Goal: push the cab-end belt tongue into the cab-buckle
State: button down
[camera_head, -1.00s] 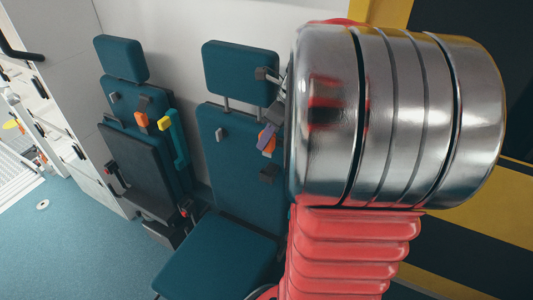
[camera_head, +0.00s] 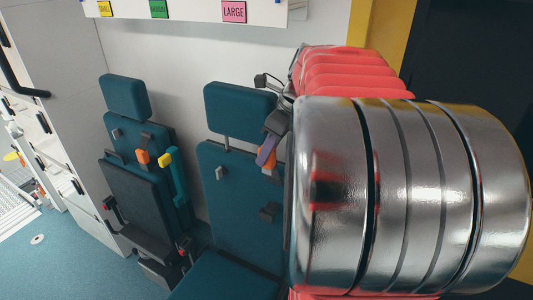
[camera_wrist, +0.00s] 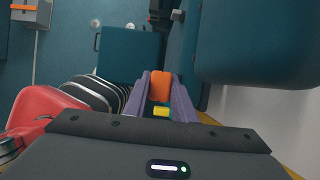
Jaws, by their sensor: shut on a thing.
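In the wrist view the two purple fingers of my gripper (camera_wrist: 161,80) are closed on an orange piece (camera_wrist: 160,88), which I take to be the belt tongue; its tip and strap are not clear. A small yellow patch (camera_wrist: 162,112) shows between the fingers, nearer the palm. In the head view my gripper (camera_head: 267,154) is partly hidden by my arm, in front of the right seat's backrest (camera_head: 225,180), just below its headrest (camera_head: 240,110). A small red-marked fitting (camera_head: 184,249) beside the left seat may be a buckle; I cannot tell whether it is the cab-buckle.
The left seat (camera_head: 136,192) is folded up and has an orange piece (camera_head: 142,157) and a yellow-and-teal piece (camera_head: 176,172) by its backrest. My metal arm link covers the right side. Blue floor (camera_head: 75,258) is clear at lower left.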

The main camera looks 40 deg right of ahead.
jog(key=shift+r, duration=0.1)
jog(key=shift+r, duration=1.4)
jog(key=shift+s, duration=0.1)
